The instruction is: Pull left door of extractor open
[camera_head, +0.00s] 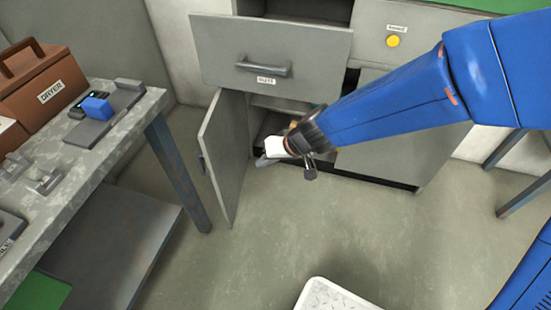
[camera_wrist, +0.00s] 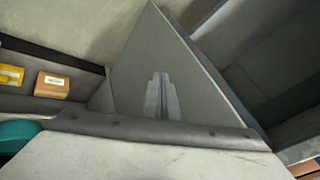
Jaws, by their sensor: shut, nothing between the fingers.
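The extractor is a grey cabinet (camera_head: 385,145) in the head view. Its left door (camera_head: 226,150) stands well open, swung out toward me from its left edge.
A drawer (camera_head: 270,52) above the door is pulled out. An orange box (camera_wrist: 52,85) and a yellow item (camera_wrist: 11,75) sit inside the compartment. A workbench (camera_head: 120,130) with a brown dryer (camera_head: 40,85) is at left. A white tray (camera_head: 335,297) is in front; floor between is clear.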

